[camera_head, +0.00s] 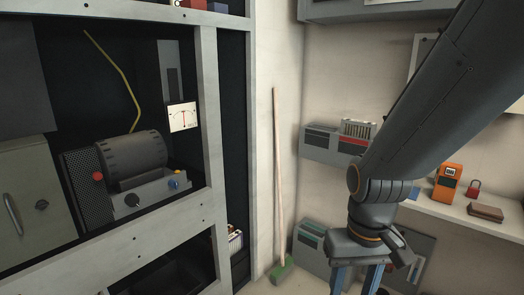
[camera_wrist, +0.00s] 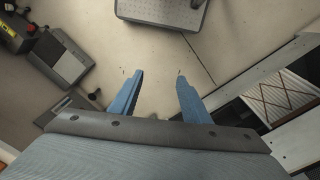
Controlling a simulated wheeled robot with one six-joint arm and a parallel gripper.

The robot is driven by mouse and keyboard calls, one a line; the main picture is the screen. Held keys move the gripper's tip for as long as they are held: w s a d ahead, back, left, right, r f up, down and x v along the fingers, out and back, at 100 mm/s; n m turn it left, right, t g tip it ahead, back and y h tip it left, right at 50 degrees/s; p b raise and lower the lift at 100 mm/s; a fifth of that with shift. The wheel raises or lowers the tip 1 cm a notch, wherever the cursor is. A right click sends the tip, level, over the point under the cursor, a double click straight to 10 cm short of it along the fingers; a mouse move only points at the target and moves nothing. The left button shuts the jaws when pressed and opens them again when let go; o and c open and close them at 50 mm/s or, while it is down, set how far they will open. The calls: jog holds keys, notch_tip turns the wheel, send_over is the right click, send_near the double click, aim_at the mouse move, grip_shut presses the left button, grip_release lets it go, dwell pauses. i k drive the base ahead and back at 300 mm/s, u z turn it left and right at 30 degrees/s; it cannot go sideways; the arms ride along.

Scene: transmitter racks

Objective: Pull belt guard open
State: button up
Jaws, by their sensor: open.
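In the head view a dark mesh-sided housing (camera_head: 82,184) sits beside a ribbed motor (camera_head: 133,154) in the rack at left. A grey-green panel (camera_head: 38,200) with a bar handle (camera_head: 13,214) and a dark round knob stands at the far left and looks closed. I cannot tell for sure which of these is the belt guard. My gripper (camera_head: 358,278) is at the lower right, well apart from both. In the wrist view its two blue fingers (camera_wrist: 159,80) are spread, with nothing but floor between them.
The pale rack post (camera_head: 212,130) stands between my gripper and the motor bay. A broom (camera_head: 277,180) leans in the corner. A shelf (camera_head: 450,215) with an orange meter (camera_head: 448,184) and a red padlock (camera_head: 473,188) is at right. A pleated unit (camera_wrist: 283,100) shows in the wrist view.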

aim_at(84, 165)
jog(key=u, duration=0.4)
jog(key=i, duration=0.3)
jog(key=u, duration=1.25)
